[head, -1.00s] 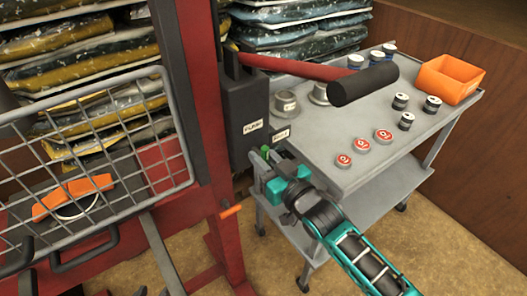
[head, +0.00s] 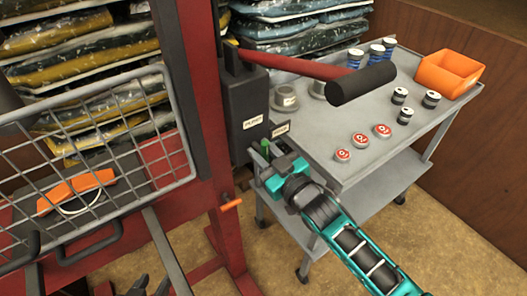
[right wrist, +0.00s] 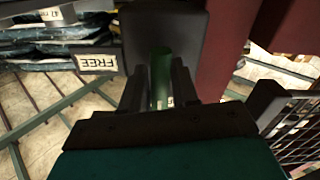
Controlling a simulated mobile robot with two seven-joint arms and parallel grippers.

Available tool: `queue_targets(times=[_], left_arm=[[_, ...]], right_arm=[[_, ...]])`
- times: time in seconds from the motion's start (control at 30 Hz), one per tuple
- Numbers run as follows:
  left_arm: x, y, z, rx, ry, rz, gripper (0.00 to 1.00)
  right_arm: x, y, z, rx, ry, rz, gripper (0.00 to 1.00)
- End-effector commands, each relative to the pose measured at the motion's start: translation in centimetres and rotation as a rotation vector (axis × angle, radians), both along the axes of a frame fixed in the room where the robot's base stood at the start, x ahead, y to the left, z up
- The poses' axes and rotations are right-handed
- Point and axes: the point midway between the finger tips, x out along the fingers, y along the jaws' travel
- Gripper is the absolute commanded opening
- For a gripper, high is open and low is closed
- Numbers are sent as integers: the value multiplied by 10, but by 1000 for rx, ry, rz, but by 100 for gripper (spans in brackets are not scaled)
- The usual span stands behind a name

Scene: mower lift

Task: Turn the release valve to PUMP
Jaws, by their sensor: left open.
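The release valve's green handle (head: 265,146) sticks out low on the black pump box (head: 245,98). A PUMP label (head: 252,123) is on the box front. A second label (head: 281,130) sits to its right; in the right wrist view it reads FREE (right wrist: 97,62), upside down. My right gripper (head: 266,160) is at the handle. In the right wrist view its fingers (right wrist: 160,92) stand close on both sides of the green handle (right wrist: 160,70) and look shut on it. My left gripper (head: 151,286) is open and empty at the bottom edge, partly cut off.
A red lever with a black grip (head: 362,85) reaches over the grey cart (head: 330,150). The cart carries red-topped cans, black-and-white cans, blue-labelled cans and an orange bin (head: 449,74). A wire basket (head: 110,195) and red frame (head: 205,130) stand left.

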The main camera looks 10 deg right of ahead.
Motion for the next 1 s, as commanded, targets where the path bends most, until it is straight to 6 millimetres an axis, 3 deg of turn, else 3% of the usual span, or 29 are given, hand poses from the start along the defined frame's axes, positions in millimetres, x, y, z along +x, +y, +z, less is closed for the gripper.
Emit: queue_targets(times=[0.2,0.57,1.0], left_arm=[[-2,0,-1,0,4,1,43],[-4,1,-2,1,9,1,43],[-4,1,-1,1,8,2,43]], right_arm=[[0,0,-1,-2,1,0,50],[-7,-3,-1,1,3,0,50],[-82,-33,-2,0,5,0,50]])
